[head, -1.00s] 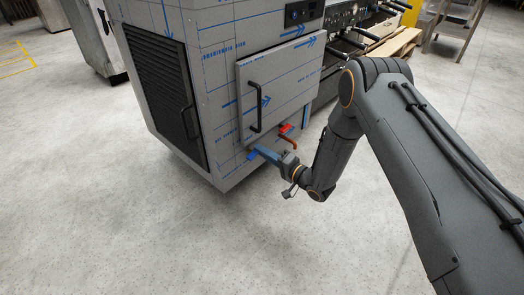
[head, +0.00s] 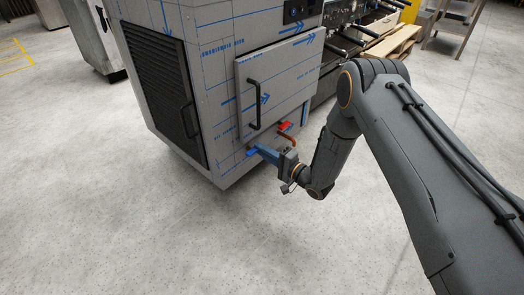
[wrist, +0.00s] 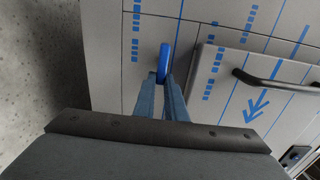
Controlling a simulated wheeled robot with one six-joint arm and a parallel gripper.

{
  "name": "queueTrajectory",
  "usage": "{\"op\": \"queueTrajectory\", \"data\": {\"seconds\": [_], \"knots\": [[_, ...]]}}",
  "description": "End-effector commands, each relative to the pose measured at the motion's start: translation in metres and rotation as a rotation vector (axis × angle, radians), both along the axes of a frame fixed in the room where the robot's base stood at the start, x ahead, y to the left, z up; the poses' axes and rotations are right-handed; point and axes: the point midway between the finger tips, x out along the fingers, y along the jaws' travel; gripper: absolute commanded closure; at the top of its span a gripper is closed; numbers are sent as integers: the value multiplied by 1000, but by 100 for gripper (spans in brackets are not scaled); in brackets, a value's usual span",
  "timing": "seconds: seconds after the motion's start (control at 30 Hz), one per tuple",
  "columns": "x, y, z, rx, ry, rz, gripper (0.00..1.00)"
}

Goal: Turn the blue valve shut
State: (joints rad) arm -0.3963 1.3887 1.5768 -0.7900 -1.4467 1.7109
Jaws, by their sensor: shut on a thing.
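The blue valve (wrist: 164,60) has a blue lever handle low on the front of the grey cabinet. In the wrist view it stands lengthwise between my fingertips. In the head view only a small part of the blue valve (head: 251,152) shows beside my gripper (head: 262,152). My gripper (wrist: 163,82) is shut on the blue handle, its two blue-grey fingers converging on it. The valve's stem and body are hidden by the handle and fingers.
The cabinet door's black handle (head: 254,104) is above. The floor (head: 200,240) in front is clear.

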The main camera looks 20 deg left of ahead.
Motion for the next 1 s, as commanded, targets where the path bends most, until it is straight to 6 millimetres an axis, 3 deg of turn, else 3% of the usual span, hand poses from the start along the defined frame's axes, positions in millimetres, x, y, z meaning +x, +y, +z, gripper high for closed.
{"op": "queueTrajectory", "data": {"seconds": [0.07,0.1,0.2,0.57,1.0], "knots": [[-1,-1,-1,-2,3,0,100],[-1,-1,-1,-2,3,0,82],[-1,-1,-1,-1,3,0,70],[-2,-6,0,-1,2,-2,70],[-27,-65,0,-2,3,-2,70]]}}
